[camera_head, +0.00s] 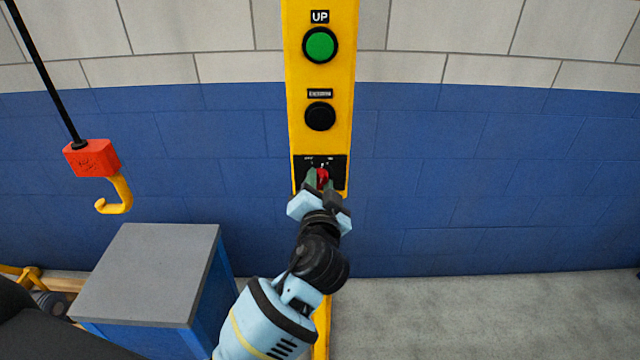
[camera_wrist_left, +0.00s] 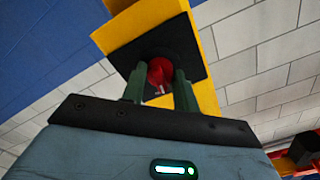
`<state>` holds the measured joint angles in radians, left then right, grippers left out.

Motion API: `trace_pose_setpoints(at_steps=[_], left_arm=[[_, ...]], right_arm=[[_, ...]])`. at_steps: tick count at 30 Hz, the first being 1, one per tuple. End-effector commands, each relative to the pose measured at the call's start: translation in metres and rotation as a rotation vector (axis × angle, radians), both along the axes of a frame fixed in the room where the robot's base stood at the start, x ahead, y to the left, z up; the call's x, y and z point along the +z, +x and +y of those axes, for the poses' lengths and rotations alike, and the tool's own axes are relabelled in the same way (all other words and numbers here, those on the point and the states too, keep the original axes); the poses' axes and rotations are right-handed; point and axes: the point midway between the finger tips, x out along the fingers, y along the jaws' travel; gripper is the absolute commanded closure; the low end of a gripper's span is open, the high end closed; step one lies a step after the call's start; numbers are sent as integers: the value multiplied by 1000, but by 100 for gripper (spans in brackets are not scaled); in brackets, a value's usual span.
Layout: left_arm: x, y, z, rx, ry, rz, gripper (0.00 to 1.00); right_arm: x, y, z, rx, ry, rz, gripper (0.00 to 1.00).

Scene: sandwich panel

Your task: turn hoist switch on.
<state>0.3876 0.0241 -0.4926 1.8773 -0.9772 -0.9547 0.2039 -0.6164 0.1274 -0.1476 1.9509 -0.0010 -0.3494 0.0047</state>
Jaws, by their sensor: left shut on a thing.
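The hoist switch is a red knob (camera_head: 322,177) on a black plate (camera_head: 338,164) low on the yellow control panel (camera_head: 345,90). The plate has small white labels at its top that are too small to read surely. My left gripper (camera_head: 320,181) is at the knob and shut on it. In the left wrist view the red knob (camera_wrist_left: 160,74) sits between the two green fingers (camera_wrist_left: 159,88), with a pale mark on its lower part. The gripper hides part of the knob and plate in the head view. My right gripper is not in view.
Above the switch are a black button (camera_head: 320,116) and a green button (camera_head: 320,44) under an UP label. A red hoist block (camera_head: 91,158) with a yellow hook (camera_head: 118,195) hangs at left over a grey-topped blue box (camera_head: 148,275). Floor at right is clear.

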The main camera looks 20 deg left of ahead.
Motion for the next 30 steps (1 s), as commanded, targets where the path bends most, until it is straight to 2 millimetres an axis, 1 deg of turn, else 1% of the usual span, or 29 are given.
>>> trace_pose_setpoints(at_steps=[6, 12, 21, 30], left_arm=[[0, 0, 0, 0, 160, 48, 93], [0, 0, 0, 0, 266, 78, 93], [0, 0, 0, 0, 338, 99, 93], [0, 0, 0, 0, 347, 102, 93]], right_arm=[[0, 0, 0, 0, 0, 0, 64], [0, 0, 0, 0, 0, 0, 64], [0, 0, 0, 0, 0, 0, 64], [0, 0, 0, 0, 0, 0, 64]])
